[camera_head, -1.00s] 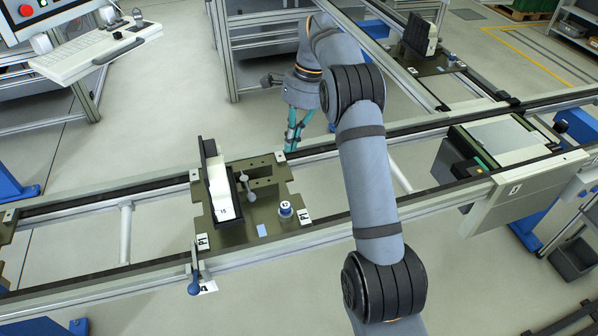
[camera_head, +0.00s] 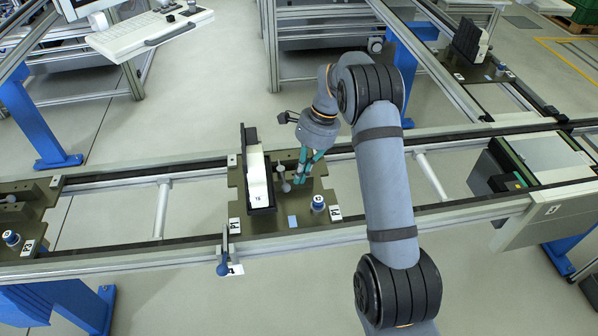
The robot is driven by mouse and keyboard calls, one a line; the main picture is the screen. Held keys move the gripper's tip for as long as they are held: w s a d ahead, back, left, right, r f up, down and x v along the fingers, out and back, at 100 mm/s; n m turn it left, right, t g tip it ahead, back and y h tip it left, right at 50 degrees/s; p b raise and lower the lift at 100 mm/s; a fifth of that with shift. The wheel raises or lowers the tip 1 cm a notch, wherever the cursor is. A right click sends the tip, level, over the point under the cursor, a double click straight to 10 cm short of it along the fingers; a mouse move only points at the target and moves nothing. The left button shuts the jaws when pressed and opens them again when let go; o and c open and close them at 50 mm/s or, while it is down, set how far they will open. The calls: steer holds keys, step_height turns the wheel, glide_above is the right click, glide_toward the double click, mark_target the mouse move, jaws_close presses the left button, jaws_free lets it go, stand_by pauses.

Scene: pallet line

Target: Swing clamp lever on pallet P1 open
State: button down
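Pallet P1 (camera_head: 262,222), an olive-brown plate with white labels, sits on the conveyor rails left of my arm. A grey clamp lever (camera_head: 285,187) with a rounded end stands on it, just right of a white block (camera_head: 258,182) in a black upright holder. My gripper (camera_head: 301,178), with teal fingers, points down over the right part of the pallet, close to the right of the lever. Contact between fingers and lever cannot be made out. The fingertips are small and partly merge with the dark fixture, so their opening is unclear.
A blue-and-white round knob (camera_head: 318,203) stands on the pallet's front right. A blue-handled lever (camera_head: 223,267) hangs at the front rail. Another pallet (camera_head: 30,215) lies far left, and a green-lit box unit (camera_head: 505,165) is at right. The rail between the pallets is clear.

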steer(key=shift+a+f, duration=0.1)
steer(key=shift+a, duration=0.1)
steer(key=shift+s+a+b, duration=0.5)
steer(key=shift+a+b, duration=0.15)
steer(key=shift+d, duration=0.1)
steer(key=w+d+r, duration=0.2)
steer(key=d+r, duration=0.4)
steer(key=r, duration=0.4)
steer(key=shift+w+d+r+p, duration=0.15)
steer(key=shift+w+d+p, duration=0.1)
steer(key=shift+w+p, duration=0.05)
